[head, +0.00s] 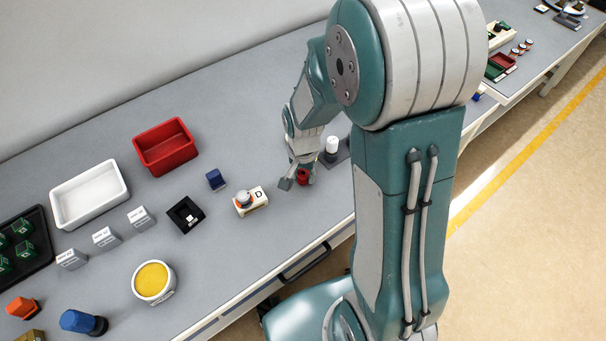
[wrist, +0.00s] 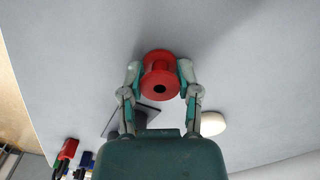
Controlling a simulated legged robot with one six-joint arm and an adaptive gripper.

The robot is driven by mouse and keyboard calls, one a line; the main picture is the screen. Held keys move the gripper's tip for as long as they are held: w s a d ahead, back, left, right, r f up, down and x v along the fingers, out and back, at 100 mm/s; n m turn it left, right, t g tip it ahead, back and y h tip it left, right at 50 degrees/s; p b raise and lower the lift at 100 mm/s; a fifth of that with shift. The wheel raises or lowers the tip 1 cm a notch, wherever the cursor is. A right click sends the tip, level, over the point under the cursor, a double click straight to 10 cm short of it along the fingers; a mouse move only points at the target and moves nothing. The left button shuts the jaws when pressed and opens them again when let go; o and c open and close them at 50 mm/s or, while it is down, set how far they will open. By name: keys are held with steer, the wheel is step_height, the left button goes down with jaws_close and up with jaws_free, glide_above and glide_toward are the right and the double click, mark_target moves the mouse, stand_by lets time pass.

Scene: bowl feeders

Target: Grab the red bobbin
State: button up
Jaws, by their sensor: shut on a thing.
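The red bobbin (wrist: 160,77) sits between the two fingers of my gripper (wrist: 160,80) in the wrist view, with a finger against each side. Its flanged end with a dark centre hole faces the camera. In the head view the red bobbin (head: 303,177) shows small at the tip of my gripper (head: 300,175), near the front edge of the grey table. My gripper is shut on it. The head view does not show clearly whether the bobbin touches the table.
A white bobbin-like piece (head: 332,145) on a dark base stands right beside my gripper. To the left are a cream block with a dial (head: 250,201), a blue block (head: 215,179), a black square holder (head: 186,215), a red bin (head: 166,146) and a white bin (head: 89,194).

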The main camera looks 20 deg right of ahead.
mark_target(304, 174)
steer(key=r, duration=0.3)
steer(key=shift+s+r, duration=0.25)
steer(key=s+a+r, duration=0.1)
steer(key=s+r, duration=0.8)
steer(key=s, duration=0.4)
steer(key=shift+s+a, duration=0.25)
